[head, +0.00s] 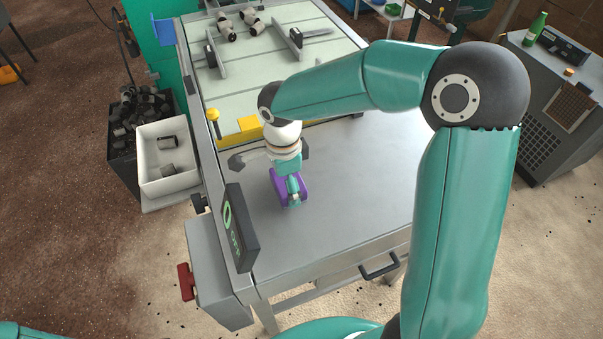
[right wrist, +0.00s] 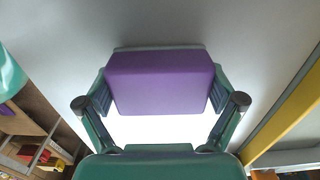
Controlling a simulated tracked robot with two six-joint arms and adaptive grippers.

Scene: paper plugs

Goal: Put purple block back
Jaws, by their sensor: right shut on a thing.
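The purple block (head: 277,184) is at the grey table's near part, partly hidden behind my right gripper (head: 292,188). In the right wrist view the purple block (right wrist: 160,82) sits between the two fingers of my right gripper (right wrist: 160,100), with one finger against each side. The right gripper is shut on it. The block is at or close above the tabletop; I cannot tell whether it touches. My left gripper is out of view.
The grey metal table (head: 355,195) is bare right of the block. A yellow bar (head: 232,135) and yellow block edge the pale work bed (head: 260,85) behind. A dark display panel (head: 240,228) stands at the left edge. A white bin (head: 168,185) with dark plugs is left.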

